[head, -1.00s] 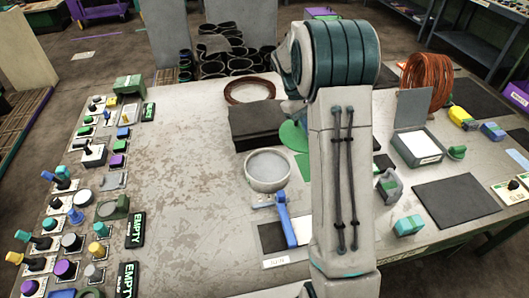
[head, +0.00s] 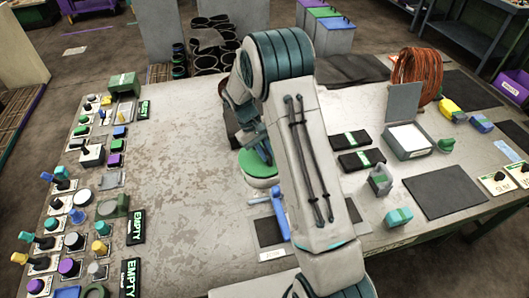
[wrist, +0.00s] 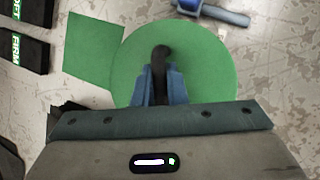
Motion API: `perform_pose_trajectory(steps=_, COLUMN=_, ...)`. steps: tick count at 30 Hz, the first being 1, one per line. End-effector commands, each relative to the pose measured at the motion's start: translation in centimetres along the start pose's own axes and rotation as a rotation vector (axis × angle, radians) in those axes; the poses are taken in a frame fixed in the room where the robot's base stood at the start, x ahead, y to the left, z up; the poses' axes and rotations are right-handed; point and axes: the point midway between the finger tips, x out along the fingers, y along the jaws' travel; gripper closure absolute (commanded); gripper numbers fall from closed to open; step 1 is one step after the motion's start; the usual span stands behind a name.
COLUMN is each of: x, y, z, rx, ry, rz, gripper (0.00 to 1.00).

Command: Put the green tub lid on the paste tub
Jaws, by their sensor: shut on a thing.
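The green tub lid (head: 253,165) is a round flat disc with a dark upright handle. In the wrist view the lid (wrist: 205,68) fills the middle, and my gripper (wrist: 160,82) has its blue fingers shut on the handle (wrist: 160,58). In the head view my gripper (head: 262,148) is above the lid, partly hidden by my arm. The pale paste tub (head: 263,183) shows as a rim and wall just under the lid. The lid covers its opening and looks about level. I cannot tell whether lid and tub touch all round.
A blue-handled tool (head: 281,215) lies close in front of the tub, over a dark mat. A green square (wrist: 93,48) lies beside the lid. Two black labelled blocks (head: 349,140) (head: 361,160) lie to the right. The table's left middle (head: 185,170) is clear.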

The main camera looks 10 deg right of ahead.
Motion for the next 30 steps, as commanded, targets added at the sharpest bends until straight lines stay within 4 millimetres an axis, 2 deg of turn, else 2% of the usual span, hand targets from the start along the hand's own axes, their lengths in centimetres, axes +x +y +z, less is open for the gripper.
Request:
perform_pose_trajectory(steps=3, x=1.1, y=-0.2, z=-0.4, rx=-0.002, ry=-0.001, rz=0.0, gripper=1.0)
perform_pose_trajectory(steps=8, x=1.2, y=-0.3, z=-0.5, rx=-0.001, ry=0.0, rz=0.0, gripper=1.0)
perform_pose_trajectory(steps=9, x=1.2, y=-0.3, z=-0.5, rx=-0.001, ry=-0.001, rz=0.0, gripper=0.85)
perform_pose_trajectory(steps=11, x=1.2, y=-0.3, z=-0.5, rx=-0.001, ry=-0.001, rz=0.0, gripper=0.69)
perform_pose_trajectory(steps=12, x=1.2, y=-0.3, z=-0.5, rx=-0.001, ry=-0.001, rz=0.0, gripper=0.66)
perform_pose_trajectory(steps=20, x=1.1, y=-0.2, z=-0.5, rx=-0.001, ry=0.001, rz=0.0, gripper=0.66)
perform_pose_trajectory(steps=23, x=0.4, y=-0.2, z=-0.6, rx=0.0, ry=0.003, rz=0.001, gripper=0.66)
perform_pose_trajectory(steps=26, x=-1.1, y=-0.3, z=-0.6, rx=0.001, ry=0.005, rz=0.001, gripper=0.66)
perform_pose_trajectory(steps=30, x=-4.0, y=-0.3, z=-0.7, rx=-0.001, ry=0.007, rz=0.001, gripper=0.66)
